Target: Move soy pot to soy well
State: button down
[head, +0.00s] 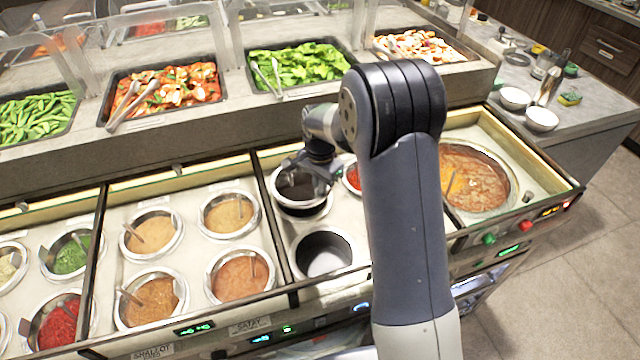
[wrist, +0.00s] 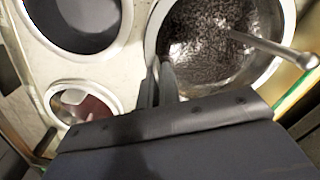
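The soy pot (head: 297,206) is a round metal pot with dark contents, in the back of the right-hand counter section in the head view. In the wrist view the pot (wrist: 283,78) fills the upper right, with a ladle handle across its rim. My gripper (wrist: 158,76) has its fingers close together on the pot's near-left rim, with the rim between them; it also shows over the pot in the head view (head: 318,178). An empty dark round well (head: 324,254) lies in front of the pot; it also shows at the wrist view's upper left (wrist: 72,22). I cannot tell whether the pot is raised.
A red sauce pot (head: 352,178) sits right beside the soy pot, partly hidden by my arm. Sauce pots (head: 230,214) fill the sections to the left. A large soup pot (head: 478,178) stands right. Food trays (head: 295,66) line the raised shelf behind.

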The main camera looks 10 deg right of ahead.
aim_at(320, 199)
jog(key=shift+f+b, duration=1.35)
jog(key=shift+f, duration=1.15)
jog(key=c, duration=1.6)
grip_release()
jog(key=shift+o, duration=0.6)
jog(key=shift+s+f, duration=0.1)
jog(key=shift+f, duration=0.05)
jog(key=o, duration=0.6)
jog(key=shift+c, duration=0.2)
